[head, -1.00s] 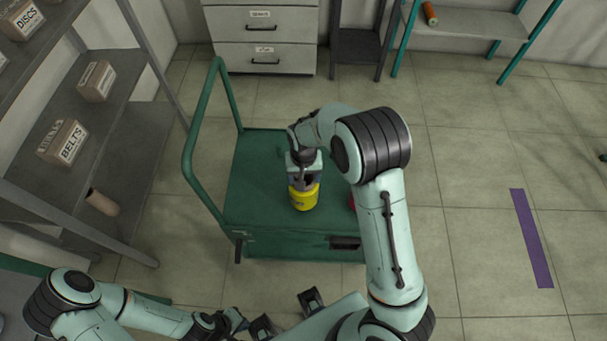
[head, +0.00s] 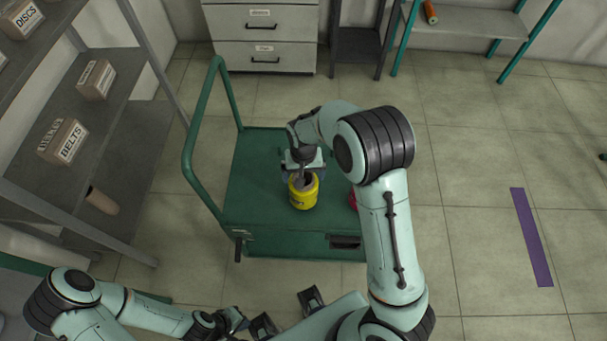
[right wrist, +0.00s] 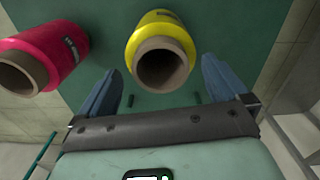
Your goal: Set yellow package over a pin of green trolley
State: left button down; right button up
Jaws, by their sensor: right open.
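The yellow package (head: 304,198), a spool with a brown hollow tube, stands on the deck of the green trolley (head: 258,180). It also shows in the right wrist view (right wrist: 148,28), its open tube end facing the camera. My right gripper (right wrist: 163,82) is open, with its blue fingers apart and the package beyond them, clear of their tips. Whether a pin passes inside the package is hidden. Small dark green pins (right wrist: 131,100) show on the deck between the fingers. My left gripper (head: 234,319) is low in the head view; its jaws are unclear.
A red package (right wrist: 40,55) stands on the trolley beside the yellow one; my right arm mostly hides it in the head view. The trolley's handle (head: 190,140) rises at its left. Shelves with boxes (head: 62,141) stand left, drawers (head: 262,40) behind.

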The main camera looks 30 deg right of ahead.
pick_arm(q)
jog(key=shift+w+r+p, duration=0.45)
jog(key=shift+r+p, duration=0.15)
jog(key=shift+r, duration=0.2)
pick_arm(e)
notch_tip(320, 180, up, 12)
jog(key=shift+r, duration=0.2)
